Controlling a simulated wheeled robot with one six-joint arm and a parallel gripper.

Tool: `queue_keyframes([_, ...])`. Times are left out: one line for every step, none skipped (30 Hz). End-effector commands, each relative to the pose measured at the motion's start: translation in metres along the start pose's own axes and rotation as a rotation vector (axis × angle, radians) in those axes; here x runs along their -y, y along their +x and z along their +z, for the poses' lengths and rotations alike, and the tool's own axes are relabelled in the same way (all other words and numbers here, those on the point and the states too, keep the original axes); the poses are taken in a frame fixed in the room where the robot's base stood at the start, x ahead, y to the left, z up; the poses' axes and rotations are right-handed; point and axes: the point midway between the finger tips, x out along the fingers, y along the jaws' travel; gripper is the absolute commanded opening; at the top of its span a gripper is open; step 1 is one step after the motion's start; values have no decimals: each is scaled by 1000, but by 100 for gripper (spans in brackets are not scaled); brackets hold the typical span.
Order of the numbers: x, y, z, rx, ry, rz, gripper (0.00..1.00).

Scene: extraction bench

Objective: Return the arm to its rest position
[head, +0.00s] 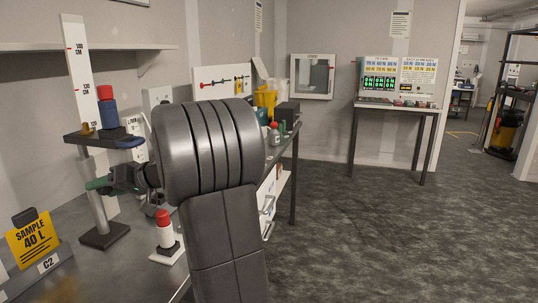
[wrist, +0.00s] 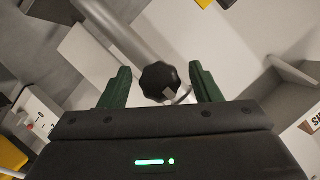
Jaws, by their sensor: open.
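My gripper (head: 98,184) has green fingers and is out over the bench at the left in the head view, beside a stand's upright pole (head: 95,205). In the wrist view my gripper (wrist: 160,68) is open, with one green finger on each side of a black lobed knob (wrist: 158,80). I see gaps between the knob and both fingers, and cannot tell whether the knob lies between the tips or beyond them. My own arm covers the middle of the head view and hides part of the bench.
The stand carries a shelf (head: 88,137) with a blue, red-topped container (head: 107,112). Open carpet (head: 370,220) lies at right.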

Motion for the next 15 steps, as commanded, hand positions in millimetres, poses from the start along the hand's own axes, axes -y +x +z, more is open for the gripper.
queue_keyframes([0, -6, -1, -2, -22, 12, 57])
queue_keyframes([-1, -14, -1, -3, -19, 10, 57])
queue_keyframes([-1, -22, -1, -4, -18, 10, 57])
queue_keyframes([-1, -28, 0, -4, -17, 10, 57])
queue_keyframes([-1, -34, 0, -3, -16, 9, 57])
queue_keyframes([-1, -43, -1, -4, -16, 10, 57])
queue_keyframes([-1, -49, 0, -4, -15, 9, 57])
queue_keyframes([-1, -55, -1, -4, -15, 9, 57])
queue_keyframes([-1, -63, 0, -4, -15, 9, 57])
queue_keyframes([0, -69, -1, -4, -15, 9, 57])
queue_keyframes([0, -75, -1, -5, -15, 9, 57])
queue_keyframes([0, -82, -1, -4, -14, 8, 57])
queue_keyframes([0, -88, 0, -4, -14, 9, 57])
queue_keyframes([0, -94, -1, -4, -13, 8, 57])
queue_keyframes([0, -100, -1, -4, -14, 8, 57])
